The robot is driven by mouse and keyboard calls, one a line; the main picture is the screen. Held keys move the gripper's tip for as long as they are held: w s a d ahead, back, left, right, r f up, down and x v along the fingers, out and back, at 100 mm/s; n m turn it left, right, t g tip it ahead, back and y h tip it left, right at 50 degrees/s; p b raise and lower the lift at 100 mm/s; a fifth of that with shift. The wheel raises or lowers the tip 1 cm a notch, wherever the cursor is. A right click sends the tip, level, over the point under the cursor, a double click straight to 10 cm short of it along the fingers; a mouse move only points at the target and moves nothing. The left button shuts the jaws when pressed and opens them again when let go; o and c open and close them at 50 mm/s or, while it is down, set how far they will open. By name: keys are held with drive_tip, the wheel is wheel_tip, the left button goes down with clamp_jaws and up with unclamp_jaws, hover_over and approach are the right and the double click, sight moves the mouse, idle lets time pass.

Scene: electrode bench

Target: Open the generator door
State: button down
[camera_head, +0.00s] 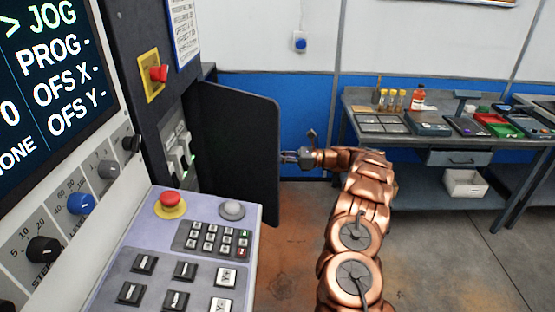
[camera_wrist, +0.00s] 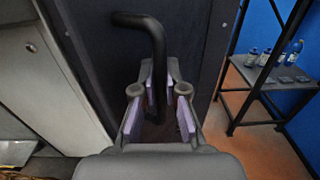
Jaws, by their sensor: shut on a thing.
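The generator door (camera_head: 240,140) is a dark panel that stands swung out from the machine cabinet, with the opening behind it visible in the head view. The door's dark face also fills the middle of the wrist view (camera_wrist: 205,55). A bent black handle (camera_wrist: 152,35) stands out from the door. My gripper (camera_wrist: 160,90) is shut on the handle, with its pale purple pads on either side of it.
Left of the door are grey switches (camera_head: 180,150) inside the cabinet and a control panel (camera_head: 150,262) with buttons and a red stop button (camera_head: 170,201). A workbench (camera_head: 445,142) with trays and bottles stands at right. The floor between is clear.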

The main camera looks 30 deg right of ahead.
drive_tip(key=shift+w+d+n+g+y+b, duration=0.35)
drive_tip(key=shift+w+d+n+g, duration=0.15)
drive_tip(key=shift+w+d+g, duration=0.35)
drive_tip(key=shift+w+d+r, duration=0.1)
drive_tip(key=shift+w+d, duration=0.05)
drive_tip(key=shift+d, duration=0.15)
idle(0.5)
drive_tip(key=c, duration=1.2)
unclamp_jaws()
